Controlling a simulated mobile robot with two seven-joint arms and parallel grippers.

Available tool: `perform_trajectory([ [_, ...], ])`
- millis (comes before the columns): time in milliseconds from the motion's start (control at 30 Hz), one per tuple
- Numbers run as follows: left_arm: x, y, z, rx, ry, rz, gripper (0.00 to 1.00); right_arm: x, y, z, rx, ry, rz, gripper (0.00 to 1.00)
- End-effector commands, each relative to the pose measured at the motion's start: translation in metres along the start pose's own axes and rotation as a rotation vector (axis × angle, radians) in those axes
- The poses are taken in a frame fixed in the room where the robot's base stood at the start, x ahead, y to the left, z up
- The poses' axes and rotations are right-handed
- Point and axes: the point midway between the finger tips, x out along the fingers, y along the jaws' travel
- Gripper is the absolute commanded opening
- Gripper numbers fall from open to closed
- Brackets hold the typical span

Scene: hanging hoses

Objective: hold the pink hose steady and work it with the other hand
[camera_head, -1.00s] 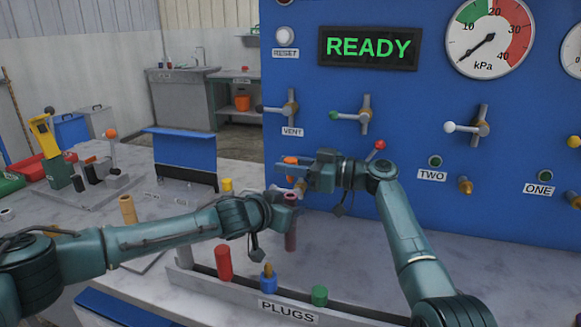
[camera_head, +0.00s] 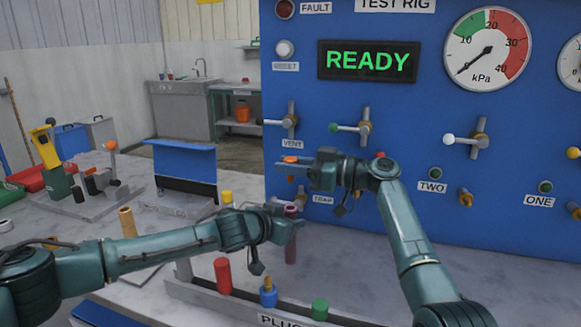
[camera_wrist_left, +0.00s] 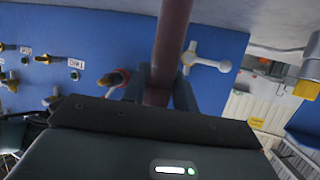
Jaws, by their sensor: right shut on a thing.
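The pink hose, a dull dark pink tube (camera_head: 291,248), stands roughly upright in front of the blue panel. In the left wrist view it (camera_wrist_left: 172,40) runs between the two fingers of my left gripper (camera_wrist_left: 160,92). In the head view my left gripper (camera_head: 291,222) is at the hose's upper part; I cannot tell whether its fingers press on the hose. My right gripper (camera_head: 303,171) is above it, pointing left, shut on a small orange-topped thing (camera_head: 290,159), mostly hidden by the fingers. The join between this thing and the hose is not visible.
The blue panel (camera_head: 430,120) with valves and ports stands close behind both grippers. A plug rack (camera_head: 205,292) with red, blue and green plugs lies in front, below the left gripper. A blue-topped stand (camera_head: 185,160) is further left.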

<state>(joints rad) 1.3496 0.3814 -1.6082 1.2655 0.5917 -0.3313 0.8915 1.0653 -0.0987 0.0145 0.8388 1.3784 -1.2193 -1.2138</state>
Motion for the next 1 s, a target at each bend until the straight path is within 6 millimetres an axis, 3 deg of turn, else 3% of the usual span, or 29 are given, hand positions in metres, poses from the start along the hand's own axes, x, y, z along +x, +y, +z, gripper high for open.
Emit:
perform_trajectory([
  [267,0.000,0.000,0.000,0.000,0.000,0.000,0.52,0.000,0.000,0.000,0.000,0.000,0.000,0.03],
  [633,-0.007,0.000,0.001,-0.002,-0.001,0.001,0.52,0.000,0.000,0.000,0.001,0.000,0.000,0.03],
  [767,-0.024,-0.001,0.001,-0.002,0.000,0.000,0.52,0.000,0.000,0.000,0.001,0.000,0.000,0.03],
  [1000,-0.070,-0.001,0.001,-0.002,0.000,0.000,0.52,0.000,0.000,0.000,0.000,0.000,0.000,0.03],
])
